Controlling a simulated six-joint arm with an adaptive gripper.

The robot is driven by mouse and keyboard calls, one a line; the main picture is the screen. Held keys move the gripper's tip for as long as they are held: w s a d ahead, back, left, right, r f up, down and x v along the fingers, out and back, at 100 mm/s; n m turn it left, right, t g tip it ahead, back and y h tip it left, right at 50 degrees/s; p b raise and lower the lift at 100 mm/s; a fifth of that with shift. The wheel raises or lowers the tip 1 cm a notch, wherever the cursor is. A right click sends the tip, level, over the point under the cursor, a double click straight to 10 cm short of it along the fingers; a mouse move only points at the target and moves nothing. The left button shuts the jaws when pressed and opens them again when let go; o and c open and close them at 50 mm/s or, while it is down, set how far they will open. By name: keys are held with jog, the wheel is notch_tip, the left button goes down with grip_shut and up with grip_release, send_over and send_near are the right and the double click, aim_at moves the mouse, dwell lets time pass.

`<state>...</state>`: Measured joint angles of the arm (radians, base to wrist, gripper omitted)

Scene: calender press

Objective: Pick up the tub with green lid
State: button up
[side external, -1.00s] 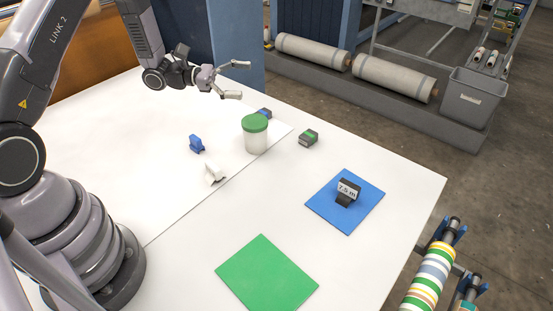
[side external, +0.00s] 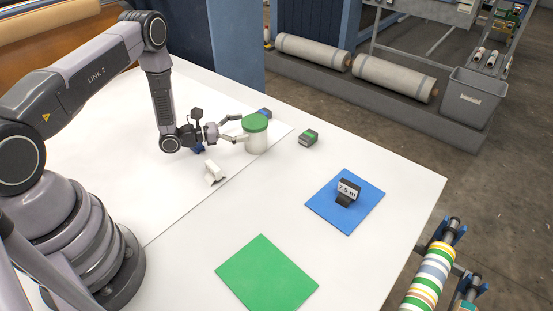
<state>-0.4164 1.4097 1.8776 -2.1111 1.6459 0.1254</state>
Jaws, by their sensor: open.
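The tub with green lid (side external: 256,138) stands upright on the white table. Its body is white and its round lid is green. My gripper (side external: 243,128) is low beside the tub on its left side, with its fingers spread open and reaching to the tub. One finger is near the lid and the other is lower, near the tub's body. I cannot tell whether the fingers touch it.
A white clip-like object (side external: 214,172) and a partly hidden blue one (side external: 198,149) lie close to my gripper. A small blue item (side external: 265,113) and a dark block with green (side external: 309,138) flank the tub.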

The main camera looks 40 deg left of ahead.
aim_at(264, 123)
jog(key=x, duration=0.6)
jog(key=shift+d, duration=0.1)
jog(key=c, duration=1)
jog(key=shift+c, duration=0.3)
jog(key=shift+r, duration=0.1)
